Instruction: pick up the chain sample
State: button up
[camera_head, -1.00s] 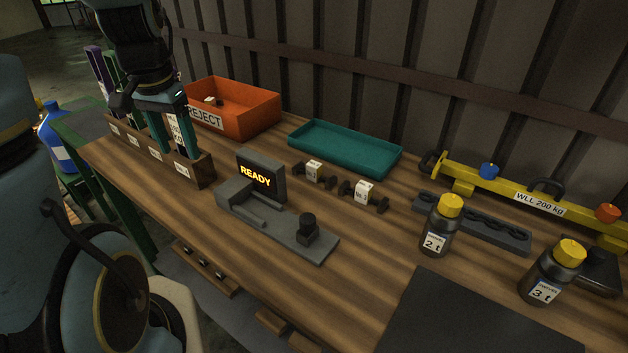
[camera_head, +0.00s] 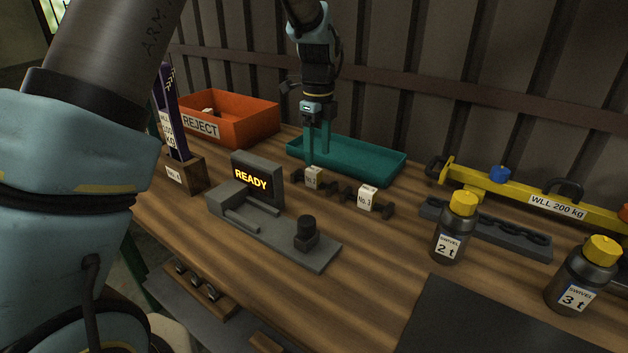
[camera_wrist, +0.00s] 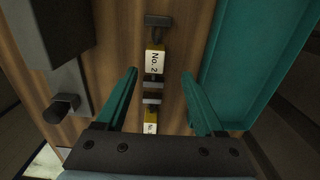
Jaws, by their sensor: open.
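Two chain samples lie on the wooden bench, each a dark shackle-ended piece with a white tag. The left one, No. 2 (camera_head: 313,179), also shows in the wrist view (camera_wrist: 155,62). The right one, No. 3 (camera_head: 367,199), is partly hidden by my gripper's body in the wrist view (camera_wrist: 150,128). My gripper (camera_head: 317,160) points down above the No. 2 sample, open and empty. In the wrist view its teal fingers (camera_wrist: 160,72) stand apart on either side of the line of samples, with No. 2's tag between and just beyond the tips.
A teal tray (camera_head: 380,174) lies behind the samples and a grey tester (camera_head: 322,262) reading READY in front. The orange REJECT bin (camera_head: 258,132) stands back left. Two yellow-capped bottles (camera_head: 450,247) (camera_head: 578,289) and a yellow beam (camera_head: 480,190) are at right.

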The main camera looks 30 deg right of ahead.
aim_at(314, 169)
jog(key=shift+f, duration=0.7)
jog(key=f+p, duration=0.1)
jog(key=f, duration=0.1)
jog(key=a+f, duration=0.1)
jog(key=f, duration=0.1)
jog(key=shift+f+p, duration=0.1)
jog(key=shift+p, duration=0.3)
jog(key=shift+f, duration=0.55)
grip_shut()
